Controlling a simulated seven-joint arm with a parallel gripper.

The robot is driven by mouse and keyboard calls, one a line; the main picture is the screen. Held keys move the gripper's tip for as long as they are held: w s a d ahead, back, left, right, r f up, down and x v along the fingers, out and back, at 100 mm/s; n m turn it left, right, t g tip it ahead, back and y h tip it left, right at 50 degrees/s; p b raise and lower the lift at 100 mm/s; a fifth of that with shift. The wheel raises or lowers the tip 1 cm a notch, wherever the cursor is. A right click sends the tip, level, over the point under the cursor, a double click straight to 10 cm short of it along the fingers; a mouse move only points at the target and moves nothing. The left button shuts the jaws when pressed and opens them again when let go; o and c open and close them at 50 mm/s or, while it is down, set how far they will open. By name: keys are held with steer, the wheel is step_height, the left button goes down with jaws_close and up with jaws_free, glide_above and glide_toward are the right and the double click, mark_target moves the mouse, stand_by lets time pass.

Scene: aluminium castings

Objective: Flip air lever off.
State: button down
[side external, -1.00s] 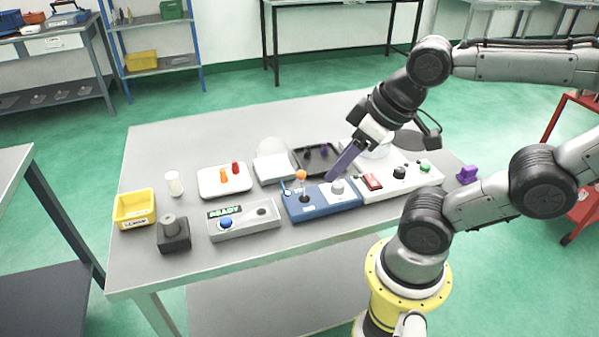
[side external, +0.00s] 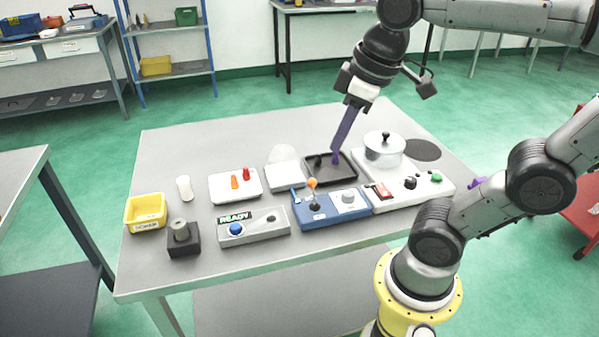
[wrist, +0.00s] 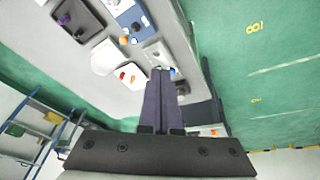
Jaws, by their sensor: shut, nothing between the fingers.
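A blue control box (side external: 325,218) sits on the grey table. I cannot read which one is marked air. My gripper (side external: 338,150) has its long purple fingers shut and empty. It appears over the black tray behind the blue box, apart from the lever. In the wrist view the closed fingers (wrist: 160,72) point toward the table, and the orange ball (wrist: 123,40) shows beyond them to the left.
A white panel with orange and red pegs (side external: 235,187), a READY box with a blue button (side external: 254,226) and a white cooker unit with a pot (side external: 384,150) surround the blue box. The black tray (side external: 345,178) holds small dark pieces. A yellow bin (side external: 145,211) stands at left.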

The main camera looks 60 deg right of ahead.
steer(key=w+d+r+g, duration=0.2)
steer(key=w+g, duration=0.1)
steer(key=w, duration=0.5)
steer(key=w+d+f+g, duration=0.4)
steer(key=w+d+f, duration=0.3)
steer(key=w+f, duration=0.4)
steer(key=shift+w+f+y, duration=0.3)
steer(key=shift+w, duration=0.2)
glide_toward(313, 192)
steer(key=shift+w+d+f, duration=0.1)
steer(key=shift+w+f, duration=0.15)
steer(key=shift+f, duration=0.65)
steer(key=shift+w+f, duration=0.25)
steer(key=shift+f, duration=0.65)
steer(key=shift+w+d+f, duration=0.1)
steer(key=shift+w+f, duration=0.1)
steer(key=shift+f, duration=0.7)
steer(key=shift+a, duration=0.15)
